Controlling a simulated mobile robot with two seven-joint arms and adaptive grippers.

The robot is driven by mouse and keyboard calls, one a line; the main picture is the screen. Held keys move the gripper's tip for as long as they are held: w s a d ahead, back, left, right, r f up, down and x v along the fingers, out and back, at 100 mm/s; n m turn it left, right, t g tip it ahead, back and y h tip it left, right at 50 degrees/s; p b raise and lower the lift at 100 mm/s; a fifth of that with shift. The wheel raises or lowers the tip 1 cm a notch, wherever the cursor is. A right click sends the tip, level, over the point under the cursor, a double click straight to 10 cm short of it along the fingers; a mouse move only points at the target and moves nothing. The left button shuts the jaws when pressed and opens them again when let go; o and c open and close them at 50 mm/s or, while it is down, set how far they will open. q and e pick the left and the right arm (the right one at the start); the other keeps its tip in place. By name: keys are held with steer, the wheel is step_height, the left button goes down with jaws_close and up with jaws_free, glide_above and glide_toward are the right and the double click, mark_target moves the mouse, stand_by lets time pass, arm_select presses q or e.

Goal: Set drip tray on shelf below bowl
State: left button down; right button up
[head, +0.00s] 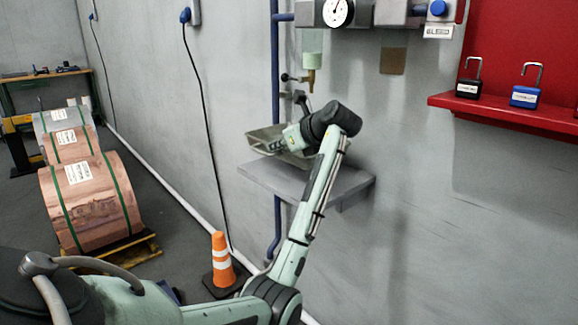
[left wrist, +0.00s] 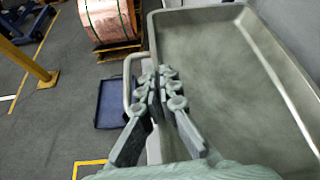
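The drip tray (head: 262,137) is a grey metal pan with sloping walls, just over the grey wall shelf (head: 345,187) in the head view. I cannot tell whether its underside touches the shelf. The clear greenish bowl (head: 312,42) hangs above, with a brass drain at its bottom. My left gripper (head: 291,139) is at the tray's near side. In the left wrist view the left gripper's fingers (left wrist: 163,82) are closed together at the rim of the tray (left wrist: 235,65), which looks empty. My right gripper is not in view.
A blue pipe (head: 275,90) runs down the wall behind the tray. A red shelf (head: 510,112) with padlocks is at the right. An orange cone (head: 222,262) stands on the floor below. Copper coils (head: 90,205) are at the left. The shelf's right part is bare.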

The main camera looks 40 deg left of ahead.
mark_target(311, 159)
arm_select(q)
steer(key=shift+w+d+f, duration=0.7)
steer(key=shift+w+d, duration=0.25)
steer(key=shift+d, duration=0.05)
steer(key=shift+f, duration=2.05)
steer(key=c, duration=2.2)
jaws_free()
steer(key=shift+f, duration=0.2)
steer(key=o, duration=0.5)
steer(key=shift+d+r, duration=0.25)
steer(key=shift+r, duration=0.1)
steer(key=v, duration=1.1)
steer(key=shift+d+r, duration=0.1)
steer(key=shift+d, duration=0.1)
